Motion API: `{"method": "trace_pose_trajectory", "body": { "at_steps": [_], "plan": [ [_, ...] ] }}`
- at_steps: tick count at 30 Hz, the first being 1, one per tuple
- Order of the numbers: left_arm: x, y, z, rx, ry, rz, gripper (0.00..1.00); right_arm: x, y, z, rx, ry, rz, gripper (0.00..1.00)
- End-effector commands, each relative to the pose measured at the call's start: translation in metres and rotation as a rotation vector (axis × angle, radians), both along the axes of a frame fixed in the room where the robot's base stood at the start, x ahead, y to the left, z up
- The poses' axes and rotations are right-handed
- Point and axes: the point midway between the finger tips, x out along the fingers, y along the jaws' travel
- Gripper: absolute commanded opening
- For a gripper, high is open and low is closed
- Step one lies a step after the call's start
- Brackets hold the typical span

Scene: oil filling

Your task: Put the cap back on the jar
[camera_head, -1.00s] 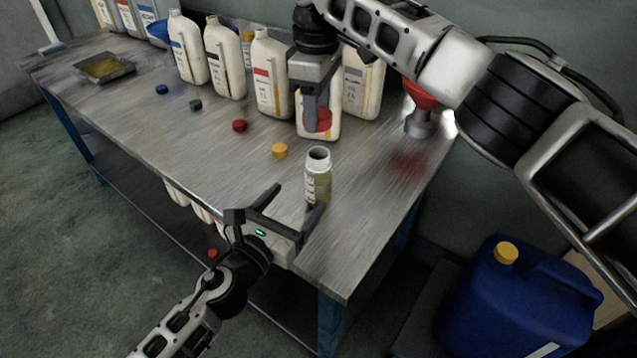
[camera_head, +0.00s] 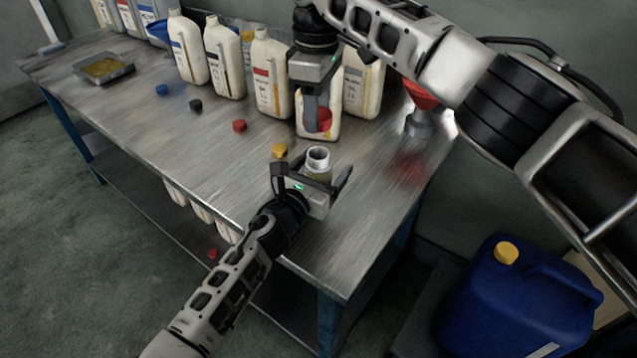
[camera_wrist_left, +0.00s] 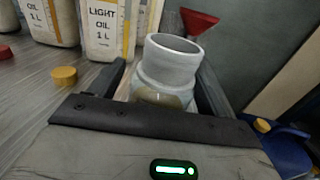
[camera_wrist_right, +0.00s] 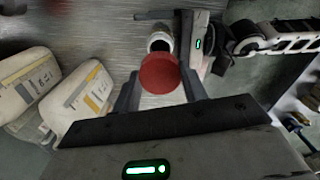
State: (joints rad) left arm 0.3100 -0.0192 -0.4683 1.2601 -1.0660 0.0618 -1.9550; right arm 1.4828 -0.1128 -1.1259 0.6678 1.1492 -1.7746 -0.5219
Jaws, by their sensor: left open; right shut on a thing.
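The open jar (camera_head: 318,158), clear with a pale neck and some yellowish liquid, stands upright near the table's front right. My left gripper (camera_head: 313,174) is open, with its fingers on either side of the jar's body. The left wrist view shows the jar (camera_wrist_left: 168,75) between the spread fingers; contact cannot be told. My right gripper (camera_head: 314,112) is shut on a red cap (camera_head: 322,122), held in the air behind and above the jar. In the right wrist view the cap (camera_wrist_right: 160,73) lies between the fingertips and partly overlaps the jar (camera_wrist_right: 159,42).
A yellow cap (camera_head: 280,150) lies close left of the jar. Red (camera_head: 240,126), black (camera_head: 196,105) and blue (camera_head: 162,90) caps lie farther left. Several white oil bottles (camera_head: 268,75) line the back. A red funnel (camera_head: 420,96) stands at right. The table's front left is clear.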

Motion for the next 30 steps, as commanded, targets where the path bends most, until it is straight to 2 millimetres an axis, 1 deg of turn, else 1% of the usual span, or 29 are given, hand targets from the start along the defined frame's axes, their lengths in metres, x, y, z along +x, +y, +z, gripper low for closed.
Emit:
{"method": "trace_pose_trajectory", "body": {
  "at_steps": [2, 3, 5, 6, 8, 9, 10, 12, 14, 18, 22, 25, 30],
  "plan": [
    [0.0, 0.0, 0.0, 0.0, 0.0, 0.0, 0.77, 0.0, 0.0, 0.0, 0.0, 0.0, 0.0, 0.22],
    [0.0, 0.0, 0.0, 0.0, 0.0, 0.0, 0.71, 0.0, 0.0, 0.0, 0.0, 0.0, 0.0, 0.22],
    [0.0, 0.0, 0.0, 0.0, 0.0, 0.0, 0.55, 0.0, 0.0, 0.0, 0.0, 0.0, 0.0, 0.22],
    [0.0, 0.0, 0.0, 0.0, 0.0, 0.0, 0.44, 0.0, 0.0, 0.0, 0.0, 0.0, 0.0, 0.22],
    [0.0, 0.0, 0.0, 0.0, 0.0, 0.0, 0.27, 0.0, 0.0, 0.0, 0.0, 0.0, 0.0, 0.22],
    [0.0, 0.0, 0.0, 0.0, 0.0, 0.0, 0.16, 0.0, 0.0, 0.0, 0.0, 0.0, 0.0, 0.22],
    [0.0, 0.0, 0.0, 0.0, 0.0, 0.0, 0.1, 0.0, 0.0, 0.0, 0.0, 0.0, 0.0, 0.22],
    [0.0, 0.0, 0.0, 0.0, 0.0, 0.0, 0.1, 0.0, 0.0, -0.002, 0.0, 0.001, 0.0, 0.22],
    [0.0, 0.0, 0.0, 0.0, 0.0, 0.0, 0.1, 0.0, 0.0, -0.008, 0.0, 0.002, 0.0, 0.22],
    [0.0, 0.0, 0.0, -0.001, 0.0, 0.0, 0.1, -0.001, -0.001, -0.029, 0.001, 0.003, 0.0, 0.22],
    [0.0, 0.0, 0.0, -0.001, 0.0, 0.0, 0.1, -0.001, -0.002, -0.045, 0.002, 0.002, -0.001, 0.22],
    [0.0, 0.0, 0.0, 0.0, 0.0, 0.0, 0.1, -0.001, -0.002, -0.05, 0.002, -0.001, -0.001, 0.22],
    [0.0, 0.0, 0.0, 0.0, 0.0, 0.0, 0.1, -0.001, -0.002, -0.05, 0.002, -0.002, 0.0, 0.22]
  ]
}}
